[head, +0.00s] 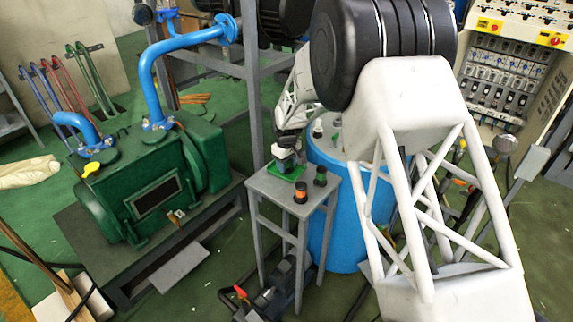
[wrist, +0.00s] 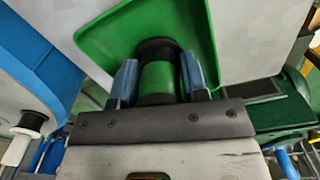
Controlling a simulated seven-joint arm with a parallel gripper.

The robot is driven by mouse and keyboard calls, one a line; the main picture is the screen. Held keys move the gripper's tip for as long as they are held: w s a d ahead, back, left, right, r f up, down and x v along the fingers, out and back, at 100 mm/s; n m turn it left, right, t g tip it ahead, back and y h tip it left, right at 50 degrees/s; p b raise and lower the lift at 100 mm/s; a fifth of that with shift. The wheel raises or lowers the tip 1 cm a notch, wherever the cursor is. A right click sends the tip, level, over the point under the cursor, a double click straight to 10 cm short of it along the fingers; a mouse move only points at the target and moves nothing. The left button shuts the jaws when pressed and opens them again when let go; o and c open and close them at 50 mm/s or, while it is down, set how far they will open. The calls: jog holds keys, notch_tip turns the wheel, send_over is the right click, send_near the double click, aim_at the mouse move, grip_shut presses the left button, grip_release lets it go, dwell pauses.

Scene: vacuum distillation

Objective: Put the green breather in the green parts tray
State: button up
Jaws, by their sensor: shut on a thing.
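The green breather (wrist: 160,77), a green cylinder with black ends, sits between the blue fingertips of my gripper (wrist: 158,80) in the wrist view. My gripper is shut on it. Behind it in the wrist view lies the green parts tray (wrist: 108,30), with the breather over its floor. In the head view the tray (head: 290,178) is on a small grey table, and my gripper (head: 284,158) is right above it. There the held breather is mostly hidden by my gripper. I cannot tell whether it touches the tray.
On the grey table (head: 268,188) stand an orange-and-black breather (head: 300,192) and a dark greenish one (head: 320,176), close to the tray. A blue drum (head: 340,225) with small parts on top is behind. A green pump (head: 150,190) stands at the left.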

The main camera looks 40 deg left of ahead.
jog(key=shift+f, duration=0.1)
jog(key=o, duration=0.9)
jog(key=shift+o, duration=0.2)
notch_tip(320, 180, up, 12)
jog(key=shift+r, duration=0.15)
dwell(1.0)
